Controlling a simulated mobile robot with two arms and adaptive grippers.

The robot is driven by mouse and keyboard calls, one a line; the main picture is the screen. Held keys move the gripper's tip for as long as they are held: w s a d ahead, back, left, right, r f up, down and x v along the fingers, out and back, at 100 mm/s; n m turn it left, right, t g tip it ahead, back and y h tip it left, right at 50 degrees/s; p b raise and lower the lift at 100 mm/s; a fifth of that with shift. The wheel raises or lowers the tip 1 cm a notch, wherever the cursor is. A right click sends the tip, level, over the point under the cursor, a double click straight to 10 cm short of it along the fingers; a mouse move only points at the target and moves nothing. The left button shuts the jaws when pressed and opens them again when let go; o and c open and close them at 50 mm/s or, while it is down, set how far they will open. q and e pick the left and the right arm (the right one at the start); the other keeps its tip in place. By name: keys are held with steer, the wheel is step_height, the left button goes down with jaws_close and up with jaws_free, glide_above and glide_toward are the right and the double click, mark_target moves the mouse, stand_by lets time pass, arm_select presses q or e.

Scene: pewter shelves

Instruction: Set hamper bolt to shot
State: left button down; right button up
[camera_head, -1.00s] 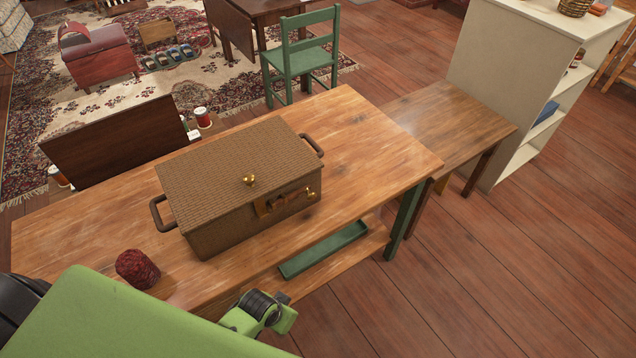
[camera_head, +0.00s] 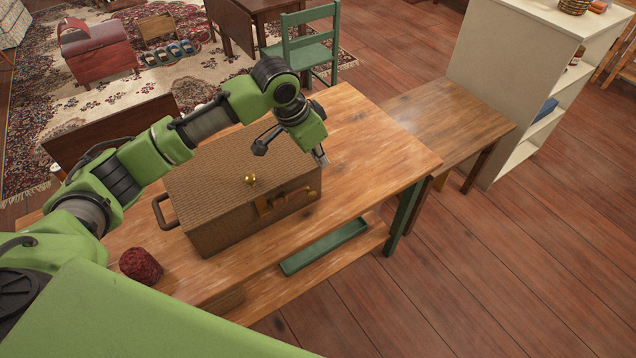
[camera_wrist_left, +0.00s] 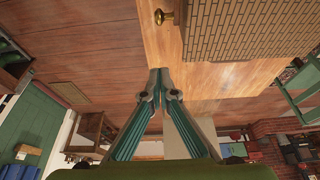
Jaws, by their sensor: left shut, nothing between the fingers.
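The hamper (camera_head: 225,229) is a brown wicker box with a closed lid on the wooden table. A brass knob (camera_head: 250,180) stands on its lid. The bolt (camera_head: 291,200), with brass fittings on a wooden plate, is on its front face, toward the right end. My left gripper (camera_head: 322,159) is just beyond the hamper's right end, apart from the bolt. In the left wrist view its fingers (camera_wrist_left: 160,76) are shut and empty. There the hamper's wicker (camera_wrist_left: 245,30) is at upper right, with a brass knob (camera_wrist_left: 163,17) beside its edge. My right gripper is not in view.
A dark red yarn ball (camera_head: 141,265) lies left of the hamper. A green tray (camera_head: 325,246) is on the lower shelf. A lower side table (camera_head: 450,120) adjoins on the right. The tabletop right of the hamper is clear.

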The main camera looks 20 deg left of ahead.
arm_select(q)
steer(key=shift+a+r, duration=0.15)
steer(key=shift+r, duration=0.15)
step_height(320, 180, down, 10)
steer(key=p, duration=0.3)
steer(key=shift+f, duration=0.2)
stand_by(0.3)
steer(key=shift+s+a+p, duration=0.1)
steer(key=shift+p, duration=0.2)
